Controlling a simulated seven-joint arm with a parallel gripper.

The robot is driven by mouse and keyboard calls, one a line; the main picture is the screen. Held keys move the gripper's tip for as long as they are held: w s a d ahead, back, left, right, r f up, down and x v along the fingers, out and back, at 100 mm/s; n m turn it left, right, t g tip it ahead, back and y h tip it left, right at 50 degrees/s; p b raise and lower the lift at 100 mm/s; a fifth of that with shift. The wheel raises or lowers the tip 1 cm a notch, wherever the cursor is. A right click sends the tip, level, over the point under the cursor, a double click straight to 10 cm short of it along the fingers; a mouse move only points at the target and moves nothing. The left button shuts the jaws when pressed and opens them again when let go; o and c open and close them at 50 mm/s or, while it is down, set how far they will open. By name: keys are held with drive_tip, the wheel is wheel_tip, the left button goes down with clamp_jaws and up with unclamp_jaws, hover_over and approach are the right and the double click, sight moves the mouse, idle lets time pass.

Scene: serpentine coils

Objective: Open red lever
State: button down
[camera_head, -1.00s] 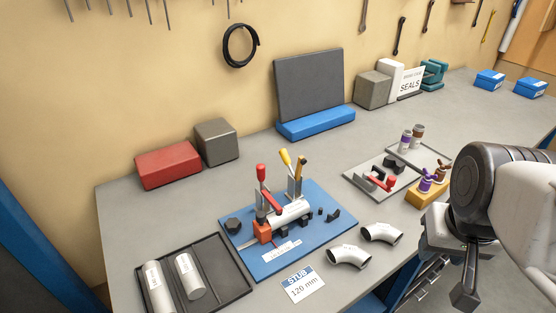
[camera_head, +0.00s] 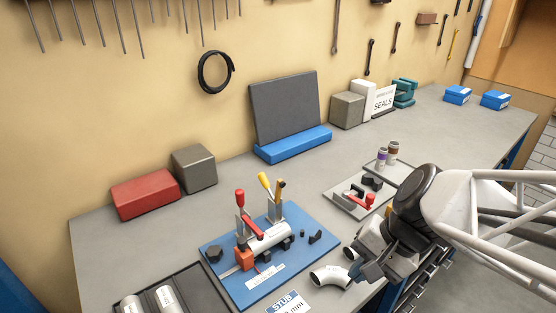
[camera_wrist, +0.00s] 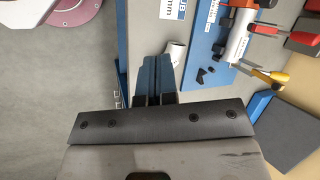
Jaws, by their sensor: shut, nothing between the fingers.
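The clamp fixture on a blue plate (camera_head: 305,240) carries an upright red-tipped lever (camera_head: 240,198), with a red bar (camera_head: 253,226) slanting beside it. A yellow-tipped lever (camera_head: 264,181) stands to its right, and a silver tube (camera_head: 271,238) lies across the fixture. In the wrist view the red lever parts (camera_wrist: 265,30) and the yellow handle (camera_wrist: 270,82) are at the upper right. My gripper (camera_wrist: 156,68) is shut and empty, to the left of the fixture there. In the head view my gripper (camera_head: 362,274) is right of the plate, apart from the levers.
A grey tray (camera_head: 343,207) holds another red-handled clamp (camera_head: 369,201). A dark tray (camera_head: 202,284) with tubes is at front left. Red (camera_head: 145,192) and grey (camera_head: 194,167) blocks stand behind.

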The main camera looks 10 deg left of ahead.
sight(241, 204)
drive_tip(key=w+a+f+m+t+y, duration=0.2)
drive_tip(key=w+a+m+t+y, duration=0.1)
drive_tip(key=w+a+m+y, duration=0.2)
drive_tip(key=w+a+f+m+t+y, duration=0.2)
drive_tip(key=w+a+m+y, duration=0.3)
drive_tip(key=w+m, duration=0.5)
drive_tip(key=shift+a+m+t+y, duration=0.2)
drive_tip(key=shift+m+t+y, duration=0.3)
drive_tip(key=shift+m+y, duration=0.35)
drive_tip(key=shift+w+a, duration=0.1)
drive_tip(key=shift+a, duration=0.05)
drive_tip(key=x, duration=1.3)
drive_tip(key=shift+a, duration=0.3)
drive_tip(key=shift+w+r, duration=0.15)
